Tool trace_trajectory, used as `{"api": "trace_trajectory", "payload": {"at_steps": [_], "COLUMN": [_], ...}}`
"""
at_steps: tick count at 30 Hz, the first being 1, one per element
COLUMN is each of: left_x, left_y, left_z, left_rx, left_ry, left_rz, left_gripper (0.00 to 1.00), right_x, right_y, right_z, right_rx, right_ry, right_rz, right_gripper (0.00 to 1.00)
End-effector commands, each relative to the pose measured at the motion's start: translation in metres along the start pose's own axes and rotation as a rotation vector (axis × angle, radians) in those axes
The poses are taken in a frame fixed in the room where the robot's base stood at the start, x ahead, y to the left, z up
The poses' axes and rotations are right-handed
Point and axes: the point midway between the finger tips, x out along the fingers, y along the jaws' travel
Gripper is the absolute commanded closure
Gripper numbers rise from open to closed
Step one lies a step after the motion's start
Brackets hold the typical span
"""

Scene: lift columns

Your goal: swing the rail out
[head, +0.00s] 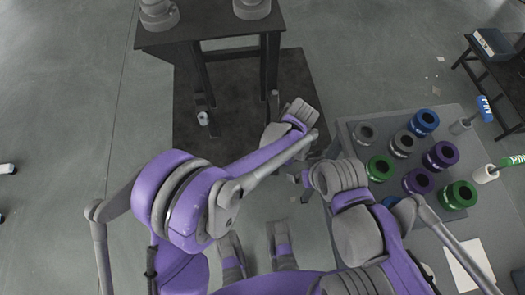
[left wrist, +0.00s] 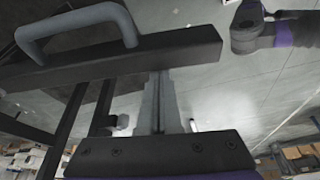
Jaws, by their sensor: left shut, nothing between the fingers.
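In the left wrist view a dark bar (left wrist: 180,50) with a grey loop handle (left wrist: 75,22) crosses the upper part; I cannot tell whether this is the rail. My left gripper (left wrist: 160,76) is shut and empty, its grey fingers together and pointing at the bar's lower edge. I cannot tell whether they touch it. In the head view my left arm (head: 278,158) reaches up toward the dark stand (head: 234,20), its fingers not clear. My right arm (head: 340,178) is bent beside the grey table, and its fingers cannot be made out.
The grey table (head: 480,240) on the right carries several green, blue, purple and grey rings and a white sheet. Grey round pieces (head: 158,12) stand on the dark stand. A small dark table (head: 497,48) is at the upper right. The floor at left is mostly clear.

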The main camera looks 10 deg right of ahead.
Motion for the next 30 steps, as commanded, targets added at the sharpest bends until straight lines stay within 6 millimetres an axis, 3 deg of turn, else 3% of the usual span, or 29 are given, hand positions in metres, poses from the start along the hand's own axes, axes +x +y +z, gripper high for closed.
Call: {"api": "trace_trajectory", "payload": {"at_steps": [20,23,30], "left_x": [-0.006,-0.016,-0.062], "left_y": [0.005,0.005,0.005], "left_z": [0.011,0.011,0.005], "left_rx": [0.008,0.008,0.005], "left_ry": [-0.013,-0.013,-0.006], "left_rz": [0.007,0.007,0.004], "left_gripper": [1.0,1.0,1.0], "right_x": [-0.001,-0.004,-0.013], "right_y": [0.0,0.0,0.0], "right_z": [-0.001,-0.002,-0.006], "right_rx": [0.0,0.0,0.0], "right_ry": [0.001,0.001,0.005], "right_rz": [0.0,0.0,0.0], "right_gripper": [0.0,0.0,0.0]}}
